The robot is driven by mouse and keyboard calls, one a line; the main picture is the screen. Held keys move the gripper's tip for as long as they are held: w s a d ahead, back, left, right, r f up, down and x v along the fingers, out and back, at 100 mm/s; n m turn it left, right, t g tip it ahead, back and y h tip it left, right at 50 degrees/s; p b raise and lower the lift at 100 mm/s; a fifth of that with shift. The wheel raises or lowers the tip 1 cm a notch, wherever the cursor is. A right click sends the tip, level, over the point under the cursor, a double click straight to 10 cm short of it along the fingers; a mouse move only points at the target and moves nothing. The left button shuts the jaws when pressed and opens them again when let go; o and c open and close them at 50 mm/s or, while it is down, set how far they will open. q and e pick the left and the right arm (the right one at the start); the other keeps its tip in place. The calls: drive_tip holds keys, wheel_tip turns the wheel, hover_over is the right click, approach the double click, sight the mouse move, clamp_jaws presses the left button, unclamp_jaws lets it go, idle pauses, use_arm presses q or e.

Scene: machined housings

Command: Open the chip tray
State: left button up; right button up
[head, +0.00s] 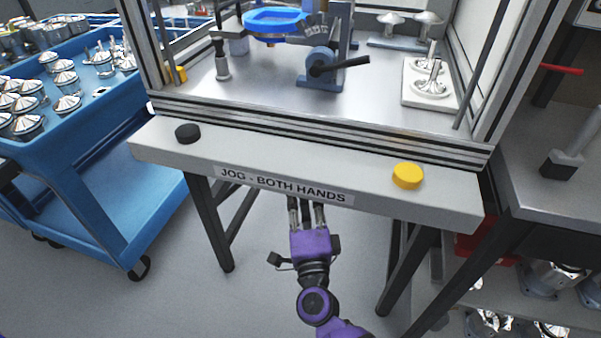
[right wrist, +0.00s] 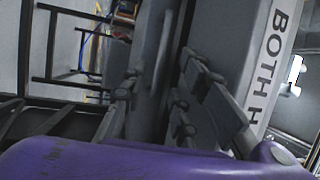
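My right gripper (head: 307,210) points away from me at the lower front edge of the bench, just under the "JOG - BOTH HANDS" label (head: 284,186). Its fingers stand apart, and it also shows in the right wrist view (right wrist: 163,90). There, a dark grey strip shows between or behind the fingers; I cannot tell whether they touch it. The label's lettering is close beside the right finger. My left gripper is not in view.
The bench front carries a black button (head: 188,133) and a yellow button (head: 407,176). Dark legs stand under the bench. A blue cart (head: 100,200) with metal parts stands at left. A grey side table (head: 560,205) and a shelf of housings stand at right.

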drive_tip(key=x, duration=0.6)
drive_tip(key=shift+f, duration=0.1)
clamp_jaws()
drive_tip(key=shift+s, duration=0.1)
